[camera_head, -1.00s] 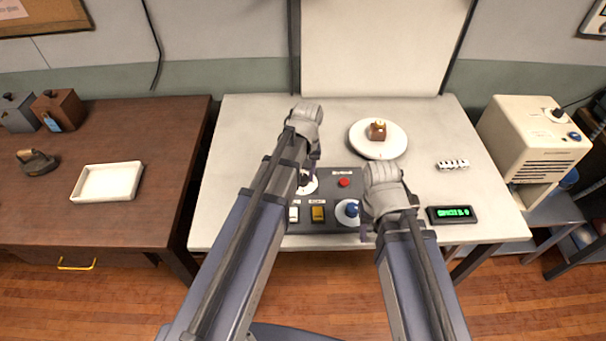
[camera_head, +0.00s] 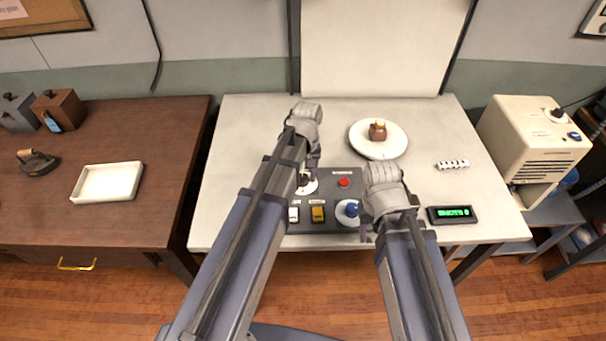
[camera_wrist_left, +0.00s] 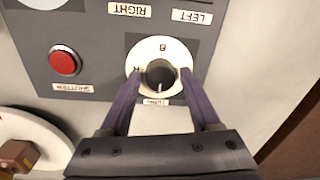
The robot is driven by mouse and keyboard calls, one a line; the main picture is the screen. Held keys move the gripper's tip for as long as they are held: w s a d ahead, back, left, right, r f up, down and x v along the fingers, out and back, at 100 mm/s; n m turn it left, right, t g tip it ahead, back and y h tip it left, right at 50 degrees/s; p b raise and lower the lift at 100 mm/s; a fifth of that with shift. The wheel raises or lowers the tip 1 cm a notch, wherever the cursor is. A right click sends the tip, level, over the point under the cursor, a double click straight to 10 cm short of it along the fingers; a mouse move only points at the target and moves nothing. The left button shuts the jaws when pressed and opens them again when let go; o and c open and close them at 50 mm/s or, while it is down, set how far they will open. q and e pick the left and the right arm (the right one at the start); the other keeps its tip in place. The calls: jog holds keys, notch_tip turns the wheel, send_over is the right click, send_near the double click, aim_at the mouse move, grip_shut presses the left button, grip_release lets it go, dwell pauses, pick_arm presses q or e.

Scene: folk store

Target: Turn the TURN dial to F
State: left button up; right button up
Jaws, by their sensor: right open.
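The TURN dial (camera_wrist_left: 158,75) shows in the left wrist view as a black knob on a white lettered disc, with its label upside down below it. The small letters are hard to read, and so is the setting. A white mark on the knob points towards the label. In the head view the dial (camera_head: 306,186) is partly hidden by my left arm. My left gripper (camera_wrist_left: 160,86) is open, one finger on each side of the knob, with gaps visible between. My right gripper (camera_head: 376,214) is open beside a blue knob (camera_head: 352,209) on a white disc.
The dark control panel (camera_head: 331,219) also has a red button (camera_head: 344,183) and two switches. A display (camera_head: 452,214) with green text stands to the right. Behind are a white plate (camera_head: 365,146) with a small brown object (camera_head: 378,131) and a striped white piece (camera_head: 453,165).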

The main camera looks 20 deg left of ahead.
aim_at(304, 177)
pick_arm(q)
jog(key=shift+o, duration=0.7)
jog(key=shift+r, duration=0.1)
pick_arm(e)
jog(key=shift+r, duration=0.1)
pick_arm(q)
jog(key=r+p, duration=0.7)
jog(key=p, duration=0.1)
jog(key=shift+w+d+r, duration=0.1)
jog(key=shift+d+r, duration=0.1)
jog(key=shift+r, duration=0.15)
pick_arm(e)
notch_tip(304, 177, up, 8)
jog(key=shift+f, duration=0.2)
pick_arm(q)
jog(key=shift+f, duration=0.1)
